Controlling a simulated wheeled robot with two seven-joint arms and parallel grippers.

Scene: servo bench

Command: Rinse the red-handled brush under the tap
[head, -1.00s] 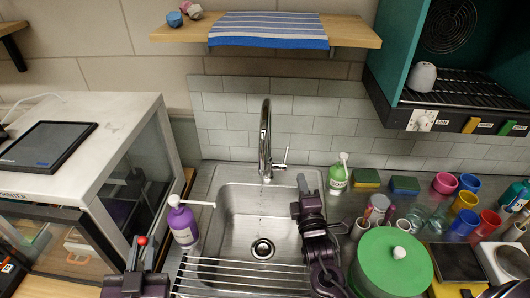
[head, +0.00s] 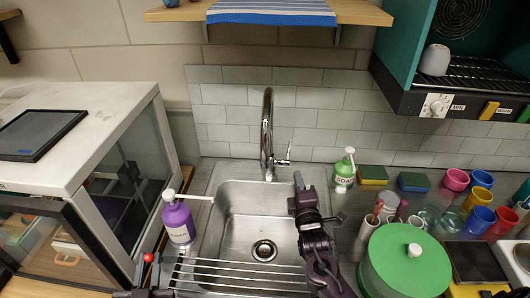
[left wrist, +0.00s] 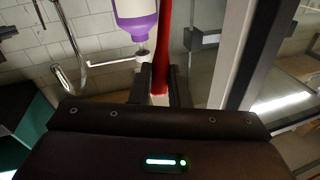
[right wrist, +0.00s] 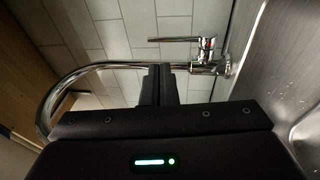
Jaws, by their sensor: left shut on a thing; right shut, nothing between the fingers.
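The red-handled brush shows its red end (head: 148,257) at the bottom left of the head view; its red handle (left wrist: 191,45) runs between the fingers in the left wrist view. My left gripper (head: 146,274) is shut on the handle. The bristles are hidden. The chrome tap (head: 267,130) stands behind the sink (head: 228,225), its lever (head: 283,161) at its right. I cannot tell whether water runs. My right gripper (head: 299,183) is shut and empty over the sink's right side, in front of the lever; the lever also shows in the right wrist view (right wrist: 165,39).
A purple soap bottle (head: 178,222) stands at the sink's left, its nozzle pointing over the basin. A wire rack (head: 235,273) spans the sink's front. A green soap bottle (head: 344,173), green-lidded pot (head: 402,262) and cups stand right. A glass-sided cabinet (head: 110,180) is left.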

